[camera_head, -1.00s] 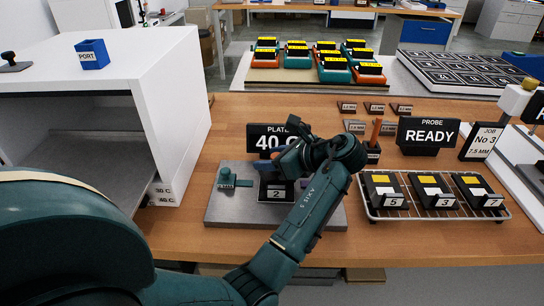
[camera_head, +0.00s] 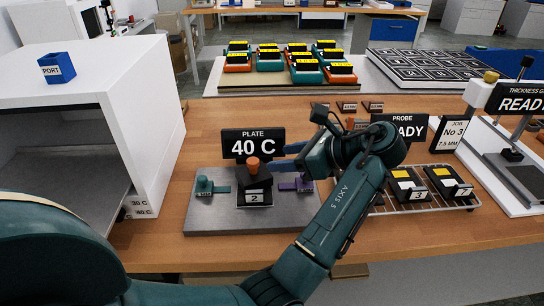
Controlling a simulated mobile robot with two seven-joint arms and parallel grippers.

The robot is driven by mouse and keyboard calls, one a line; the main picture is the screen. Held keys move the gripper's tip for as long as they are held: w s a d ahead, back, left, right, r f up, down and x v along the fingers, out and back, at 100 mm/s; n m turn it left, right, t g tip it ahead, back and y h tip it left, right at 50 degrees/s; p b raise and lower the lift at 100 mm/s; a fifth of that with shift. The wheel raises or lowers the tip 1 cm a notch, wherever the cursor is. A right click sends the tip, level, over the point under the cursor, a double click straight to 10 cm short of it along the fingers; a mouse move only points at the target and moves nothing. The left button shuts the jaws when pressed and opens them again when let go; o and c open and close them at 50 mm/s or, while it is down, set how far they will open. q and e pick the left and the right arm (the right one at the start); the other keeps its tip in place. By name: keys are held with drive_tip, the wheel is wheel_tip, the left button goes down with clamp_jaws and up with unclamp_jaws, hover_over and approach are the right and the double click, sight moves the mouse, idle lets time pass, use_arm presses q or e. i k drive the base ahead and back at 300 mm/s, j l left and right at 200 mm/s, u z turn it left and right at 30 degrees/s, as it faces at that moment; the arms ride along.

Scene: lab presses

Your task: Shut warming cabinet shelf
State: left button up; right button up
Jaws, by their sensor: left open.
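The warming cabinet (camera_head: 150,125) is a white open-fronted box at the left of the bench. Its grey shelf (camera_head: 75,165) shows in the opening. My arm hides its near part, so I cannot tell how far it sticks out. My left gripper (camera_head: 282,157) is open, its fingers pointing left from the wrist. It is right of the cabinet, over the right side of the grey hot plate (camera_head: 215,215). A dark block marked 2 (camera_head: 254,185) with an orange knob stands on that plate, just left of the fingers. I cannot tell whether they touch. My right gripper is not in view.
A blue PORT box (camera_head: 57,68) sits on the cabinet. A "40 C" sign (camera_head: 253,143) stands behind the plate. A wire rack (camera_head: 425,205) with dark blocks and a thickness gauge (camera_head: 515,165) are at the right. Bare wood lies between cabinet and plate.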

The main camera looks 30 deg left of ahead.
sight(94, 181)
drive_tip(key=k+l, duration=0.3)
drive_tip(key=k, duration=0.15)
drive_tip(key=k+l, duration=0.25)
drive_tip(key=k, duration=0.2)
